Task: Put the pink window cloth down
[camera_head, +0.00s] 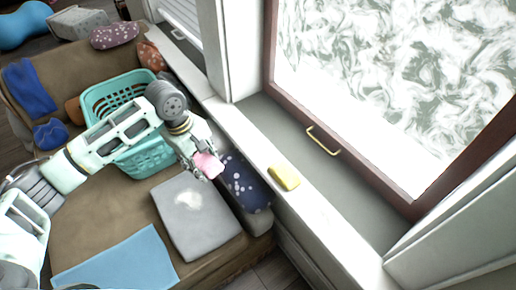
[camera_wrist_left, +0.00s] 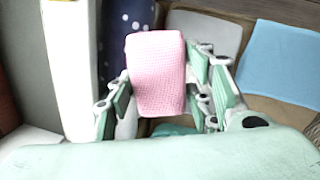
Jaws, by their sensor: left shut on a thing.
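The pink window cloth (camera_wrist_left: 157,75) is a small folded block with a woven texture, held between the fingers of my left gripper (camera_wrist_left: 165,95). In the head view the cloth (camera_head: 208,165) shows at the tip of my left gripper (camera_head: 200,168), above the sofa by the sill side. The gripper is shut on it. The cloth is in the air, over the area between the grey cushion and the dark dotted cushion. My right gripper is not in view.
A yellow sponge-like block (camera_head: 284,178) lies on the white sill (camera_head: 257,152) below the window. A teal basket (camera_head: 147,155), a grey cushion (camera_head: 205,222), a dotted navy cushion (camera_head: 243,182) and a light blue cloth (camera_head: 120,262) are on the brown sofa (camera_head: 95,222). The window has a brass handle (camera_head: 323,141).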

